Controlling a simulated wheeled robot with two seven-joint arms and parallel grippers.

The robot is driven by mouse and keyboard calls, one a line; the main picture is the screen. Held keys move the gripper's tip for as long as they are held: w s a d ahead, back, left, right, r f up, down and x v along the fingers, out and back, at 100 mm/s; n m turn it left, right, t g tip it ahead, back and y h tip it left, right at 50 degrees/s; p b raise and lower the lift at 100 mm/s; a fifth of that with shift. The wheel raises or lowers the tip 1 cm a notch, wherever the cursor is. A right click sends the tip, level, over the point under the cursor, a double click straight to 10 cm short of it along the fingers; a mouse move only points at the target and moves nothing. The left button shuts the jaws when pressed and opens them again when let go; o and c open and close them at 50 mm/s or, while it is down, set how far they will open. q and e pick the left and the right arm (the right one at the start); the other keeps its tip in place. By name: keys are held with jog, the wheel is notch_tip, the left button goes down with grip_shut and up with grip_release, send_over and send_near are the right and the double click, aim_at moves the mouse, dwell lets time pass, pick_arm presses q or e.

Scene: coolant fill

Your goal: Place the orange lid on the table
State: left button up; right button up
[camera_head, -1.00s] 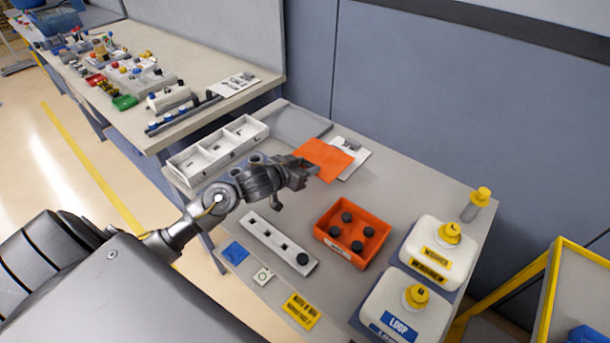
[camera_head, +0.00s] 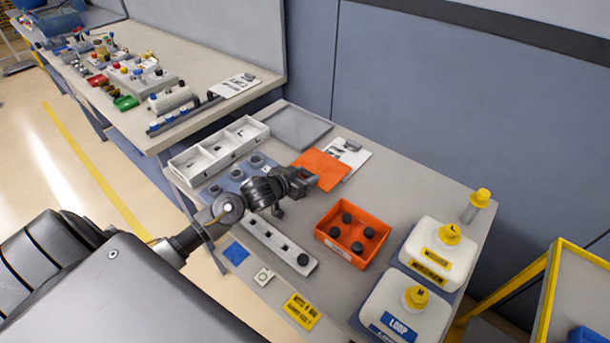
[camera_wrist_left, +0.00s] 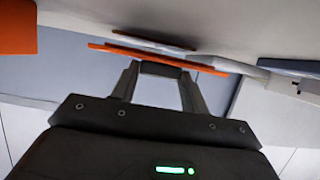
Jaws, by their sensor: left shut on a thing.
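The orange lid (camera_head: 320,168) is a flat square plate near the back middle of the table (camera_head: 400,190). My left gripper (camera_head: 305,182) is shut on its near edge. In the left wrist view the lid (camera_wrist_left: 160,58) shows edge-on across the fingertips (camera_wrist_left: 160,68), nearly level. A dark strip lies on the table surface beyond it, with a small gap, so the lid looks held just above the table. My right gripper is not in view.
An orange bin (camera_head: 325,233) with dark knobs stands right of the gripper. A white printed sheet (camera_head: 352,154) lies behind the lid, partly covered in view. A white three-compartment tray (camera_head: 195,171) and a grey panel (camera_head: 298,127) are left. White jugs (camera_head: 440,243) stand right.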

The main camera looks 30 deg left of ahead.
pick_arm(q)
jog(key=shift+s+f, duration=0.1)
jog(key=shift+f, duration=0.35)
jog(key=o, duration=1)
jog(key=shift+d+f, duration=0.1)
jog(key=shift+f, duration=0.1)
jog(key=shift+r, duration=0.8)
jog(key=v, duration=1.2)
jog(key=shift+b, duration=0.3)
